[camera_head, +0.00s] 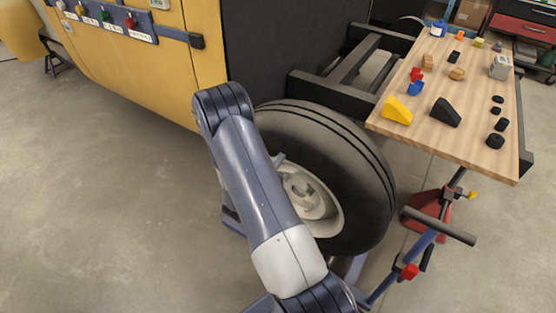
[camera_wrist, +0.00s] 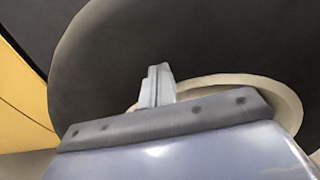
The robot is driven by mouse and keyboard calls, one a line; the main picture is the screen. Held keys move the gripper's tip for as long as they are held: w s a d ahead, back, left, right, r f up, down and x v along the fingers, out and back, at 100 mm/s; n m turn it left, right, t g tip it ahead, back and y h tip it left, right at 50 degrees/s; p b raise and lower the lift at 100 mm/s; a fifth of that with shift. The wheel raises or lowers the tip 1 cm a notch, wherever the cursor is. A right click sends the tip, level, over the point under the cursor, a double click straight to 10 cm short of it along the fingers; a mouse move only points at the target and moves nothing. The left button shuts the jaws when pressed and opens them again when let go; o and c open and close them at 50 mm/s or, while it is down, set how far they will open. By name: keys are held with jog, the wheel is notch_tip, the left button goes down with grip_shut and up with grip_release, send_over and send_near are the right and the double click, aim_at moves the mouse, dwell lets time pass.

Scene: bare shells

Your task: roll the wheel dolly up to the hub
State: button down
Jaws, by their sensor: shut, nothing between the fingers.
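A large black tyre (camera_head: 365,175) on a pale rim (camera_head: 327,205) stands upright beside the yellow vehicle shell (camera_head: 130,65). Blue dolly parts (camera_head: 378,292) show low around the wheel, partly hidden by my arm. The vehicle's hub cannot be made out behind the wheel. My gripper mostly hides behind my arm in the head view. In the wrist view my gripper (camera_wrist: 158,72) has its fingers together and empty, in front of the tyre (camera_wrist: 210,45) and rim (camera_wrist: 288,97). Whether it touches the wheel cannot be told.
A wooden bench top (camera_head: 480,150) with wedges, blocks and black round pieces stands at the right. A red stand (camera_head: 428,205) is below it. Dark frame rails (camera_head: 330,95) run behind the tyre. The floor at left (camera_head: 100,200) is clear.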

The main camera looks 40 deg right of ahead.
jog(key=b+x, duration=0.1)
jog(key=x, duration=0.2)
jog(key=shift+d, duration=0.15)
jog(key=shift+w+r, duration=0.1)
jog(key=shift+r, duration=0.05)
dwell(0.3)
